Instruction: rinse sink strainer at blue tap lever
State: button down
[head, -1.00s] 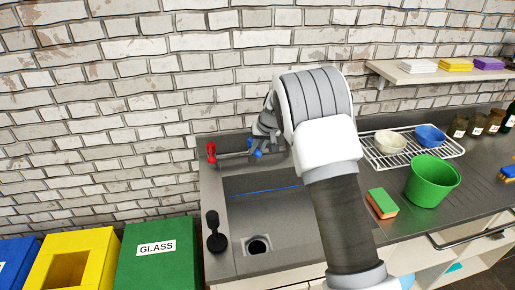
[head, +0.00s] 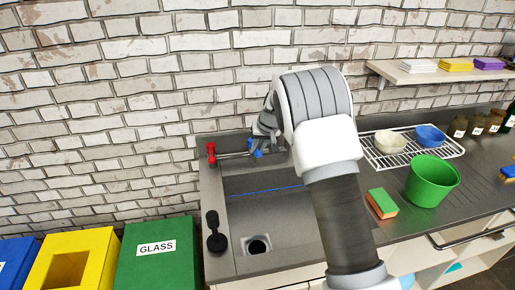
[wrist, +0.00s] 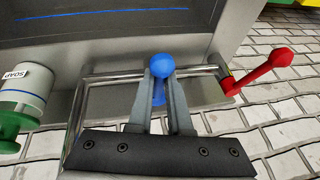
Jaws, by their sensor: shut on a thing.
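The blue tap lever (wrist: 163,65) has a round knob and sits between the two grey fingers of my gripper (wrist: 161,80), which is shut on it. In the head view the blue lever (head: 255,148) shows at the back of the sink, and my gripper is partly hidden behind my own arm. The red tap lever (head: 211,150) stands at the left end of the tap; it also shows in the wrist view (wrist: 262,74). The sink (head: 275,215) has a dark round drain (head: 257,244) near its front. I cannot make out a strainer clearly.
A black-handled tool (head: 214,232) stands at the sink's left edge. A soap bottle (wrist: 26,88) is beside the tap. A sponge (head: 382,203), green bucket (head: 432,181) and dish rack (head: 412,146) stand right of the sink. Waste bins (head: 160,265) are at left.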

jog(key=shift+w+d+n+b, duration=0.15)
jog(key=shift+d+n+b, duration=0.35)
jog(key=shift+n+b, duration=0.25)
jog(key=c, duration=0.8)
grip_release()
jog(key=shift+c, duration=0.2)
jog(key=v, duration=1.7)
jog(key=shift+w+d+r, duration=0.2)
jog(key=shift+d+r, duration=0.05)
jog(key=shift+d, duration=0.15)
